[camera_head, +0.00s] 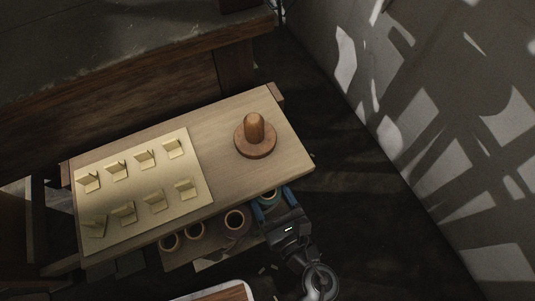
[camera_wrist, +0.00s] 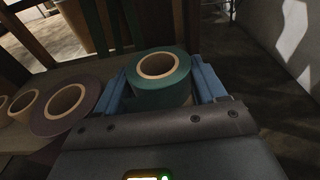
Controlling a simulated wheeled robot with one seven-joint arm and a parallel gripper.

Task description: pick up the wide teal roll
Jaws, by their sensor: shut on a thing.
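The wide teal roll (camera_wrist: 160,92) stands upright with a tan core between the two blue fingers of my gripper (camera_wrist: 163,80) in the wrist view. The fingers are shut on it from both sides. In the head view the teal roll (camera_head: 268,198) shows only in part, just past the front right edge of the wooden bench, with my gripper (camera_head: 271,202) around it. I cannot tell whether its underside touches the lower shelf.
A purple-brown roll (camera_wrist: 65,108) stands left of the teal roll, with smaller rolls (camera_wrist: 22,104) further left. The bench (camera_head: 222,123) overhangs them and bears a wooden peg on a round base (camera_head: 255,137) and a pale board (camera_head: 140,205) with several upright tabs. A wall stands right.

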